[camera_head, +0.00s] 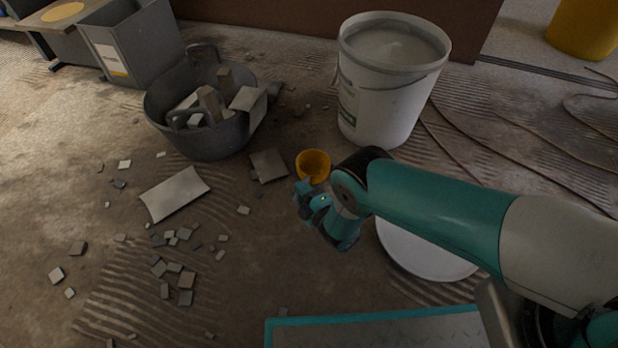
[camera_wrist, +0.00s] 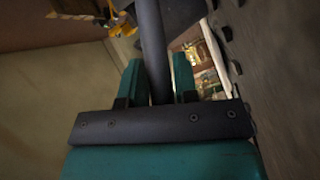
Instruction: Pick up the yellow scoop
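The yellow scoop (camera_head: 313,164) shows its round orange-yellow bowl just beyond my gripper in the head view, with the open side facing up toward the camera. My gripper (camera_head: 308,197) is right below the bowl in that picture and hides the scoop's handle. In the wrist view a dark grey rod, apparently the scoop's handle (camera_wrist: 152,45), runs between the two teal fingers of my gripper (camera_wrist: 158,80). The fingers lie close against both its sides. I cannot tell how far the scoop is off the floor.
A white bucket (camera_head: 376,105) stands behind the scoop. A dark tub (camera_head: 205,143) of rubble stands at the back left. Tile pieces (camera_head: 175,194) litter the floor at left. A white round lid (camera_head: 420,250) lies under my arm. A teal-edged board (camera_head: 375,325) is at the front.

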